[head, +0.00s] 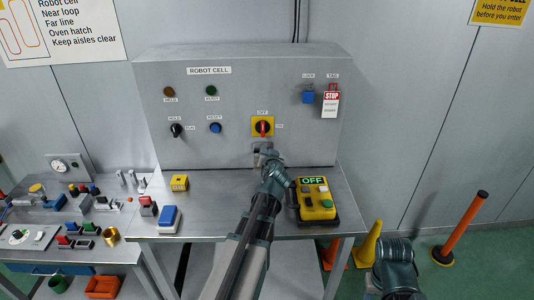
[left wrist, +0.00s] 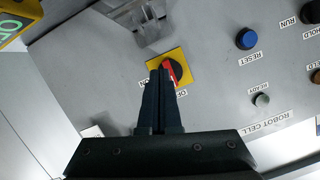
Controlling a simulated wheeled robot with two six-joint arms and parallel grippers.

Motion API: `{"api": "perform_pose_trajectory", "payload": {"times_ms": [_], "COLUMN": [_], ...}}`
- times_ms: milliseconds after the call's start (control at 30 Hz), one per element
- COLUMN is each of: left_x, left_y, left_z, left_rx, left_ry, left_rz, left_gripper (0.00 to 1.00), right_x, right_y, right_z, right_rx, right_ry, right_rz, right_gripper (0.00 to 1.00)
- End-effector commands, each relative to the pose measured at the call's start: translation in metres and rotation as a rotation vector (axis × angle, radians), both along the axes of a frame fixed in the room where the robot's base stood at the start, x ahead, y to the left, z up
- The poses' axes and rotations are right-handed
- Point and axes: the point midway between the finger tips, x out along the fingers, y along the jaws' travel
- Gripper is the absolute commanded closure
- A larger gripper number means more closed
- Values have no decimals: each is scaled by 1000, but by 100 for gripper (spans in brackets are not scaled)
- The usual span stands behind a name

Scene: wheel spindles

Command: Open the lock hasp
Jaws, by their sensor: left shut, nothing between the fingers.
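The rotary switch (head: 262,127) has a red handle on a yellow plate on the grey panel. Its handle stands upright under the OFF label. In the left wrist view the switch (left wrist: 171,69) appears just beyond my fingertips. A grey metal bracket (left wrist: 143,20), possibly the lock hasp, sits beside the switch plate there; its open or closed state is unclear. My left gripper (head: 263,149) is shut and empty just below the switch; its closed fingers (left wrist: 162,74) overlap the plate in the wrist view, so contact cannot be told. My right gripper is out of view.
A blue padlock (head: 308,97) and a red-topped STOP tag (head: 331,103) hang at the panel's right. A yellow box reading OFF (head: 316,205) stands on the bench right of my left arm. A blue-and-white block (head: 169,219) and a yellow block (head: 180,183) lie left.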

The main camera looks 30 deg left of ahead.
Motion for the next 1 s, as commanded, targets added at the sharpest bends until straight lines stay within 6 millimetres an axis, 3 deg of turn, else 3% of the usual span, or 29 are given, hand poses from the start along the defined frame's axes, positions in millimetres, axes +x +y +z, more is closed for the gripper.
{"api": "perform_pose_trajectory", "payload": {"times_ms": [600,800,1000], "left_x": [-11,-9,-7], "left_y": [-7,-5,-5], "left_z": [-83,-100,-104], "left_rx": [-1,0,0], "left_ry": [0,1,1], "left_rz": [1,0,0], "left_gripper": [100,100,100], "right_x": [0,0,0], "right_y": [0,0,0], "right_z": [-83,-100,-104], "right_rx": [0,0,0], "right_ry": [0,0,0], "right_rz": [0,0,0], "right_gripper": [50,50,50]}}
